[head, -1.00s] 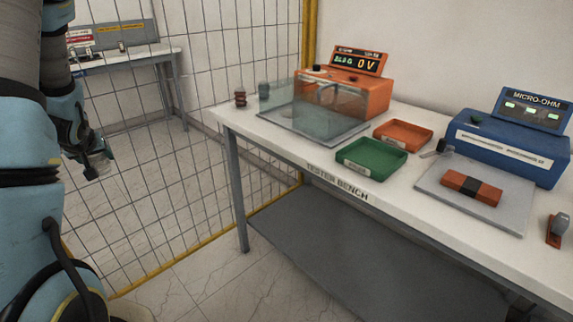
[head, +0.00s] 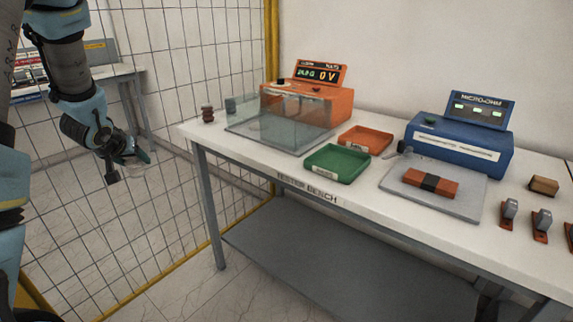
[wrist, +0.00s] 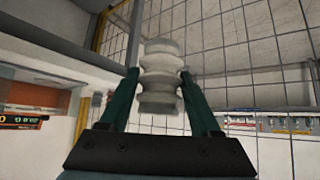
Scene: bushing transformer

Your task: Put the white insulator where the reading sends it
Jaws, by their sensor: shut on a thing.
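The white insulator (wrist: 161,77), a ribbed stack of pale discs, is between the two green fingers of my gripper (wrist: 160,100) in the wrist view. My gripper (head: 122,160) is shut on it and hangs left of the bench in the head view, away from any surface. The orange tester (head: 318,102) has a display (head: 318,74) showing "0 V" and a green figure too small to read surely. A green tray (head: 336,164) and an orange tray (head: 365,139) sit in front of it. Their labels are unreadable, and both look empty.
A clear guard (head: 285,120) stands before the tester. A brown insulator (head: 207,114) is at the bench's left end. A mesh fence (head: 200,60) stands behind my arm.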

